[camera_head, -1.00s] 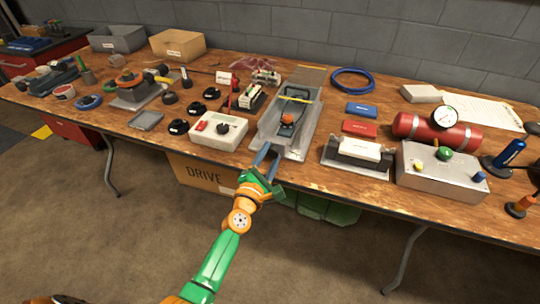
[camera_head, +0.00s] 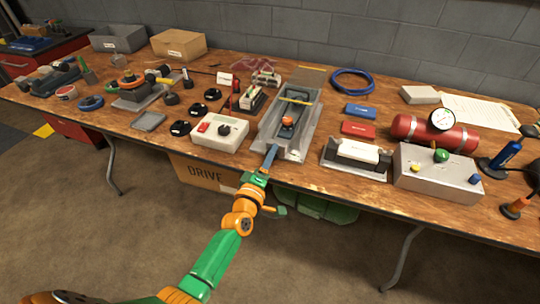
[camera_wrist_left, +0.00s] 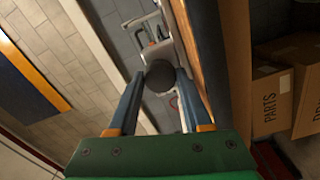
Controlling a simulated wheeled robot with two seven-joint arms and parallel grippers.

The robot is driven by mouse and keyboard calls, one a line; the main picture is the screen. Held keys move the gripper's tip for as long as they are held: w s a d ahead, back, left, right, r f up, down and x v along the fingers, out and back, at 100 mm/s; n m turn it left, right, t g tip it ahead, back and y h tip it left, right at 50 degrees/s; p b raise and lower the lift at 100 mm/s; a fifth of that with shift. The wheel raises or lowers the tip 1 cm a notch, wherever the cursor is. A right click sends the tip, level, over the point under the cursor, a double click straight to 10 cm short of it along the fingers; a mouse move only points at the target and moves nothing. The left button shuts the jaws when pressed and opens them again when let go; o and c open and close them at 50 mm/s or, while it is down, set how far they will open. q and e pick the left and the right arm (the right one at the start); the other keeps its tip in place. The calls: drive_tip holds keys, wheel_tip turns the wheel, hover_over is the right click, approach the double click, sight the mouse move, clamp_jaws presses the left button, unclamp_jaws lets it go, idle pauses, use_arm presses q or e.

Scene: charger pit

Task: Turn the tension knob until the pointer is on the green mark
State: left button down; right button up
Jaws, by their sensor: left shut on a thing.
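The tension knob (camera_wrist_left: 160,75) is a dark round knob. In the left wrist view it sits between the two blue fingertips. My left gripper (camera_head: 272,150) is shut on it at the front end of a grey tray-like fixture (camera_head: 309,128) on the bench. In the head view the fingers are seen nearly edge-on and hide the knob. An orange part (camera_head: 287,121) sits inside the fixture. I cannot make out the pointer or the green mark in either view. My right gripper is not in view.
A white box with a black dial (camera_head: 220,132) stands close left of the fixture. A white block in a dark holder (camera_head: 357,157) and a metal box with coloured knobs (camera_head: 437,172) stand to the right. The floor in front of the bench is open.

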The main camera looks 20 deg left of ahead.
use_arm(q)
drive_tip(key=m+p, duration=0.1)
drive_tip(key=m, duration=0.4)
drive_tip(key=shift+m, duration=0.3)
drive_tip(key=m+p, duration=0.1)
drive_tip(key=m, duration=0.8)
drive_tip(key=shift+d+m, duration=0.1)
drive_tip(key=shift+m, duration=0.3)
drive_tip(key=m, duration=0.4)
drive_tip(key=shift+m, duration=0.4)
drive_tip(key=shift+c, duration=1.8)
unclamp_jaws()
